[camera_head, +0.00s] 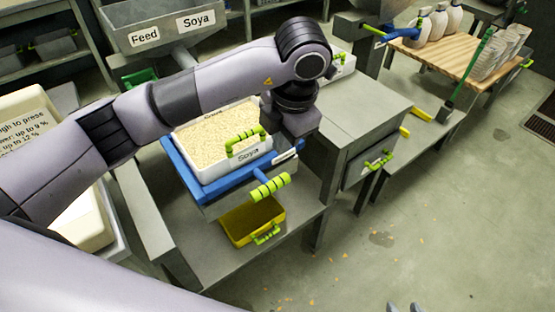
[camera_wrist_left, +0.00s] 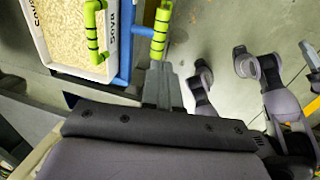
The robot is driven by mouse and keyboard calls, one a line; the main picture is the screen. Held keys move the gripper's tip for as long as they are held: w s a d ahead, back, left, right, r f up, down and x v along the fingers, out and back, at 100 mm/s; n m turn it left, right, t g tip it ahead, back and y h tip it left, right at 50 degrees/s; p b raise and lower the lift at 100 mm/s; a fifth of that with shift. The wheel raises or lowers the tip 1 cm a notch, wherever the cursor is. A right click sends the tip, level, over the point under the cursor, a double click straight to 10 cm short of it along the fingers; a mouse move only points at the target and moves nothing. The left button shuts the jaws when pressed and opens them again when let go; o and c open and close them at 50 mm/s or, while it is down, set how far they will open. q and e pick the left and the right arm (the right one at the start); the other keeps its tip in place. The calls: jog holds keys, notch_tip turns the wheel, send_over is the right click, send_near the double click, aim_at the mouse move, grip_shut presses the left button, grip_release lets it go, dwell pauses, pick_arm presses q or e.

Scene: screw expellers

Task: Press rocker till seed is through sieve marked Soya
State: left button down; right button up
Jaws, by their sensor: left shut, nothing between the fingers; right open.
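The white sieve marked Soya (camera_head: 225,170) holds a broad layer of pale seed (camera_head: 212,138). It sits in a blue frame (camera_head: 182,170) with a green-ringed handle (camera_head: 270,187) at its front. My left gripper (camera_head: 296,135) hangs by the sieve's right front corner, its fingertips unclear in the head view. In the left wrist view its fingers (camera_wrist_left: 161,70) are shut and empty, close to the green handle (camera_wrist_left: 160,32). I cannot make out whether they touch anything.
A yellow tray (camera_head: 250,222) with a green handle stands below the frame. A grey bench (camera_head: 365,105) is close on the right. A hopper marked Feed and Soya (camera_head: 170,28) is behind. Open floor (camera_head: 430,220) lies at the right.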

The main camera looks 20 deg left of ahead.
aim_at(273, 183)
pick_arm(q)
jog(key=f, duration=0.4)
jog(key=w+a+f, duration=0.1)
jog(key=f, duration=0.3)
jog(key=a+f, duration=0.1)
jog(key=f, duration=0.4)
jog(key=shift+w+f, duration=0.1)
jog(key=shift+w, duration=0.2)
pick_arm(e)
jog(key=shift+f, duration=0.1)
